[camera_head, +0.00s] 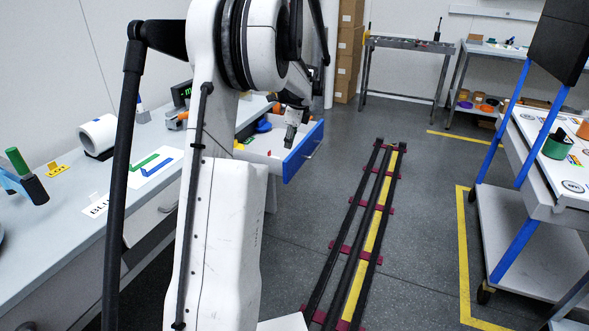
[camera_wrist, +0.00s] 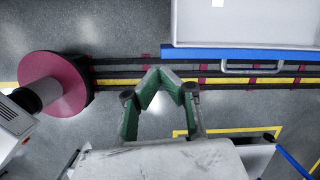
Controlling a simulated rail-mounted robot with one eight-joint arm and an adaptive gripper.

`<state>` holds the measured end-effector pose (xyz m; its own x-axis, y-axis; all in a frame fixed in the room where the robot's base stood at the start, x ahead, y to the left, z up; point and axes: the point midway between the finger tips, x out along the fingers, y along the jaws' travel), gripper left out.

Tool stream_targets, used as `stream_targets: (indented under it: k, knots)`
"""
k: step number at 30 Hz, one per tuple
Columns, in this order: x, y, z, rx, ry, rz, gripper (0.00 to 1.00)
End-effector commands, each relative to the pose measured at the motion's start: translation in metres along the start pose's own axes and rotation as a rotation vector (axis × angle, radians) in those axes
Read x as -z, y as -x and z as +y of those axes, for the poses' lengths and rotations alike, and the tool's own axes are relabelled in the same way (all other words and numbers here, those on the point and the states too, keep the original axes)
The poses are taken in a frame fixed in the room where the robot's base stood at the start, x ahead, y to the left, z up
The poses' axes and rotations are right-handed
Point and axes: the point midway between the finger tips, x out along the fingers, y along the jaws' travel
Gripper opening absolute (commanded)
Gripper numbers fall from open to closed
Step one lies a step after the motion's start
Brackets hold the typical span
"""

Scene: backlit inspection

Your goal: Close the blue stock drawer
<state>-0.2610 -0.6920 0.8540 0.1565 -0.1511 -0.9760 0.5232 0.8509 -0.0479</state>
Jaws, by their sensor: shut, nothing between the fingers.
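The blue stock drawer (camera_head: 303,152) stands pulled out of the grey bench, with its blue front facing the floor rails. Its pale inside shows, with small coloured items at its bench end. In the wrist view, its blue front (camera_wrist: 230,53) runs along the upper right, and a grey bar handle (camera_wrist: 252,71) sticks out from it. My gripper (camera_wrist: 160,73) is shut and empty, its green fingers meeting at the tips. In that view it lies below and left of the drawer front, apart from the handle. In the head view, my gripper (camera_head: 290,137) appears over the drawer, partly behind my arm.
The grey bench (camera_head: 60,225) runs along the left with a white roll (camera_head: 98,135) and tools on it. Floor rails (camera_head: 362,225) with a yellow strip run past the drawer. A white-topped cart (camera_head: 535,205) stands at the right. Floor between the rails and cart is clear.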

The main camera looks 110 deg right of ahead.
Motion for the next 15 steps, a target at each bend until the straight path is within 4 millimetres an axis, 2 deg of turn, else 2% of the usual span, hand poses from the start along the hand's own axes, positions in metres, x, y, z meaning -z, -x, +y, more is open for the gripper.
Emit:
stream_targets:
  k: [1,3,6,9,15]
  knots:
    - [0.025,-0.002,-0.005,-0.003,-0.048,-0.007,0.0]
    - [0.048,-0.003,-0.009,-0.007,-0.098,-0.015,0.0]
    - [0.068,-0.005,-0.011,-0.01,-0.142,-0.025,0.0]
    - [0.077,-0.006,-0.012,-0.012,-0.161,-0.028,0.0]
    - [0.077,-0.017,-0.012,-0.012,-0.162,-0.028,0.0]
